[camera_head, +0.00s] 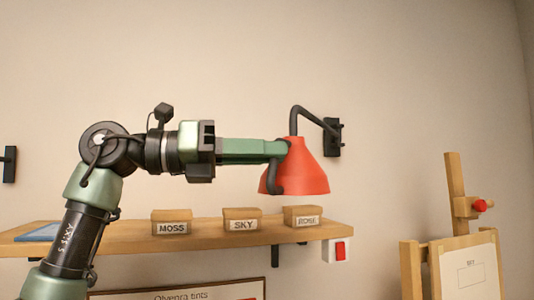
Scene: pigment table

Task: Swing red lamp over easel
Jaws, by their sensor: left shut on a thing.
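The red lamp (307,170) hangs from a dark bent arm (312,115) fixed to a black wall bracket (333,137). It is above the right end of the shelf. My left gripper (278,165) reaches in from the left and is shut on the lamp at its left side; a dark finger shows against the red shade. The wooden easel (410,268) stands at the lower right with a paper sheet (469,276) on it. The lamp is to the left of the easel and higher than the sheet. My right gripper is not in view.
A wooden shelf (130,242) below my left arm holds boxes labelled MOSS (172,215), SKY (242,213) and ROSE (302,209), and a blue flat item (38,233). A red switch (340,250) is at its right end. The wall between lamp and easel is clear.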

